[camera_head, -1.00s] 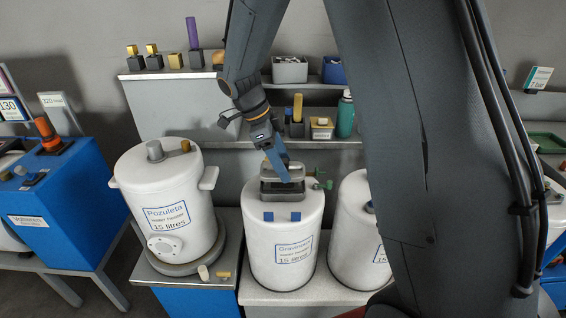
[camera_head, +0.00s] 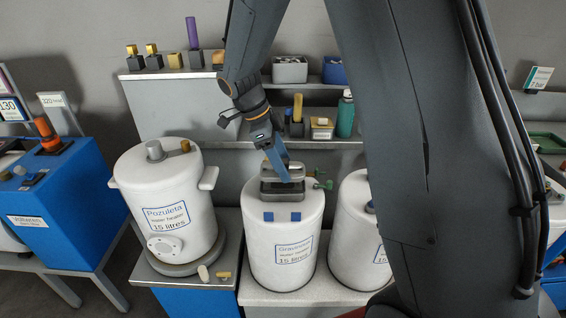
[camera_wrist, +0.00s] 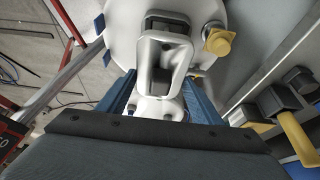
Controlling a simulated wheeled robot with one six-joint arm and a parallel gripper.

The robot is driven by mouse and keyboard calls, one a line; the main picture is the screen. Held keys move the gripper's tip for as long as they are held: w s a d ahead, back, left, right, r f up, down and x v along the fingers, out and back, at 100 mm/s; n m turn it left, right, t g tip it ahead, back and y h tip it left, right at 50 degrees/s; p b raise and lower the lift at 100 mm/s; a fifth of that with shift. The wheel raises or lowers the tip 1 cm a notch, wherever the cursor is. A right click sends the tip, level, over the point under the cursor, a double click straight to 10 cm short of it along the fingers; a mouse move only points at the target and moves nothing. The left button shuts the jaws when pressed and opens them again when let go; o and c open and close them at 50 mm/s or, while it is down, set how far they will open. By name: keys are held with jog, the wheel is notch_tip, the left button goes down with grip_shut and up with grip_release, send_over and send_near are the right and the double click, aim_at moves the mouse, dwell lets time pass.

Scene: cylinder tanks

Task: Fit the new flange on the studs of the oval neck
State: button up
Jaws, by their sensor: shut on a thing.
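My gripper (camera_head: 288,178) is shut on the new flange (camera_head: 268,171), a grey oval ring. It holds it over the top of the middle white tank (camera_head: 285,232). The grey oval neck (camera_head: 283,196) stands on that tank just under the flange. I cannot tell whether the flange touches the neck. In the wrist view the flange (camera_wrist: 142,62) is a pale oval frame reaching out ahead of the blue fingers. Dark parts show through its opening. The studs cannot be made out.
The Pozuleta tank (camera_head: 165,205) stands to the left, and another white tank (camera_head: 352,235) is close on the right. A shelf (camera_head: 225,143) with a green bottle (camera_head: 345,115) is behind.

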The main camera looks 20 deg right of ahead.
aim_at(272, 169)
jog(key=shift+f+b, duration=1.25)
jog(key=shift+f, duration=0.6)
jog(key=o, duration=1.3)
jog(key=shift+o, duration=0.2)
jog(key=b+v, duration=0.1)
jog(key=v, duration=0.6)
jog(key=shift+a+r+b, duration=0.15)
jog(key=shift+r+b, duration=0.2)
jog(key=shift+r, duration=0.05)
